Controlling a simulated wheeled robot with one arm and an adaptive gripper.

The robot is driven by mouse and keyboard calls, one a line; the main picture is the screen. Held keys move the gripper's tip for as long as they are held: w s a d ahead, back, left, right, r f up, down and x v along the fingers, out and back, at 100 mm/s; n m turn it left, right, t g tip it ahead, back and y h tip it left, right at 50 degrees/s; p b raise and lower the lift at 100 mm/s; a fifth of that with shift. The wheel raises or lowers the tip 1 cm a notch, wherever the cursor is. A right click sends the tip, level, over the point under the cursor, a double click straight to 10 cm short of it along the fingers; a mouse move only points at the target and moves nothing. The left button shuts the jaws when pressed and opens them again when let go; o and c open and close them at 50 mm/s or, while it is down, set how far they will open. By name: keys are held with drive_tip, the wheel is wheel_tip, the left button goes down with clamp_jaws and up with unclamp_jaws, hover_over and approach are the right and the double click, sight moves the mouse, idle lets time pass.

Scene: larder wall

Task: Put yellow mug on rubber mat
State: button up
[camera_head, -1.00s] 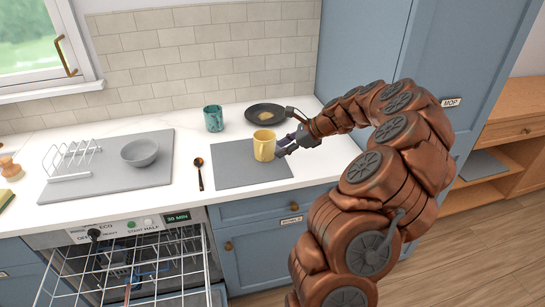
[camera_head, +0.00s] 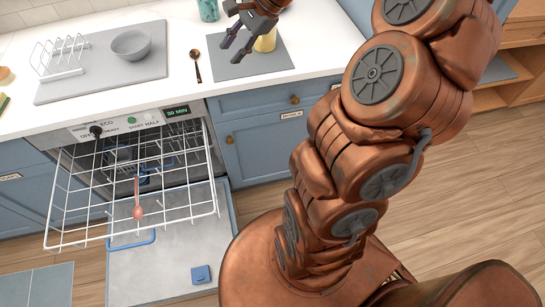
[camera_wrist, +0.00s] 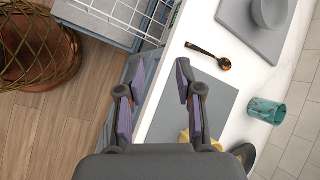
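The yellow mug (camera_head: 265,43) stands upright on a dark grey mat (camera_head: 232,70) on the counter. My gripper (camera_head: 230,53) is above that mat, to the left of the mug and partly covering it. Its fingers are spread and empty, apart from the mug. In the wrist view my gripper (camera_wrist: 160,75) shows both fingers apart with nothing between them. A small part of the yellow mug (camera_wrist: 185,137) shows behind the right finger. I cannot tell whether this grey mat is the rubber mat.
A larger grey board (camera_head: 100,88) holds a bowl (camera_head: 131,46) and a white rack (camera_head: 60,52). A spoon (camera_head: 196,66) and teal mug (camera_head: 208,10) are nearby. The dishwasher rack (camera_head: 75,215) is pulled out below. Another grey mat (camera_head: 497,70) lies on the right shelf.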

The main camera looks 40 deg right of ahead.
drive_tip(key=s+a+n+g+h, duration=0.25)
drive_tip(key=s+a+n, duration=0.55)
drive_tip(key=s+a, duration=0.4)
drive_tip(key=s+f+n+g+h, duration=0.3)
drive_tip(key=s+f+n, duration=0.2)
drive_tip(key=s, duration=1.2)
drive_tip(key=n, duration=0.3)
drive_tip(key=shift+s+d+h, duration=0.35)
